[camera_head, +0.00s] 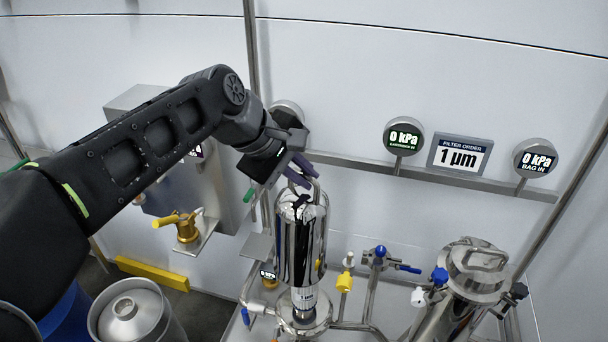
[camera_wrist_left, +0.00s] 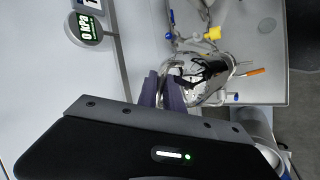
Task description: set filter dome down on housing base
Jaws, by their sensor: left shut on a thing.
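The filter dome (camera_head: 300,240) is a tall, shiny chrome cylinder, about upright, in the middle of the head view. My left gripper (camera_head: 301,174) is shut on the handle at the dome's top. The housing base (camera_head: 304,317) is a round metal piece directly below the dome. A narrower labelled part (camera_head: 304,297) shows between them; I cannot tell whether the dome touches the base. In the left wrist view, the purple fingers (camera_wrist_left: 166,90) reach the dome's top (camera_wrist_left: 212,80), which hides most of the base. My right gripper is not in view.
A second closed metal housing (camera_head: 478,272) stands at the right. Blue and yellow valves (camera_head: 345,281) and pipes lie between the two. A filter order sign (camera_head: 460,156) and gauges (camera_head: 403,137) are on the back wall. A metal canister (camera_head: 130,310) stands at the lower left.

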